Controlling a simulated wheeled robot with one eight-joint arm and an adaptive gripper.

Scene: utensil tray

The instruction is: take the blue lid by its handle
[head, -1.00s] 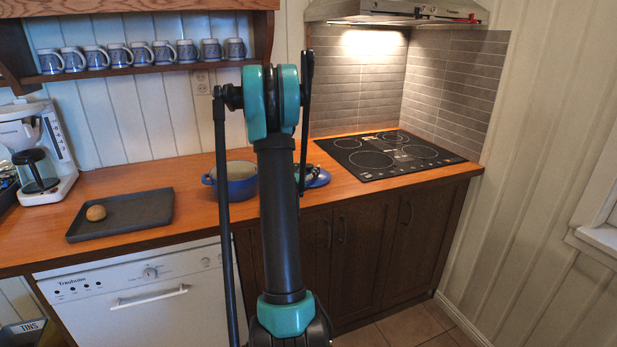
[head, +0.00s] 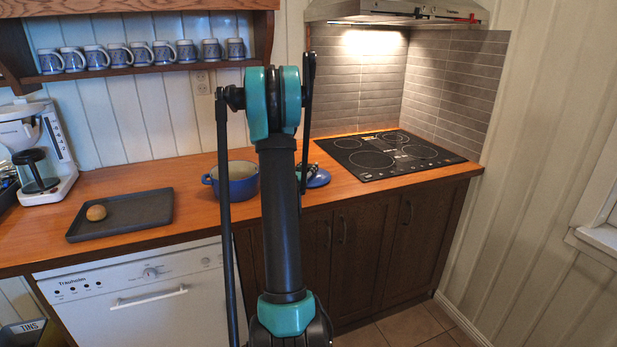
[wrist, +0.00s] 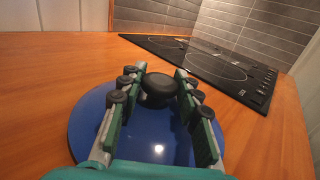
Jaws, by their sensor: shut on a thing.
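The blue lid (wrist: 150,150) lies flat on the wooden counter in the wrist view, a round glossy disc with a black knob handle (wrist: 159,90). My gripper (wrist: 160,84) is low over the lid, its two fingers on either side of the knob and shut on it. In the head view the lid (head: 319,179) shows only in part, right of the blue pot (head: 238,188). My arm hides the rest of it, and most of the gripper is hidden there too.
The black cooktop (head: 390,154) lies to the right of the lid, and the tiled wall is behind it. The open blue pot stands just left of my arm. A dark tray (head: 150,210) with a round brown item (head: 96,212) is farther left.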

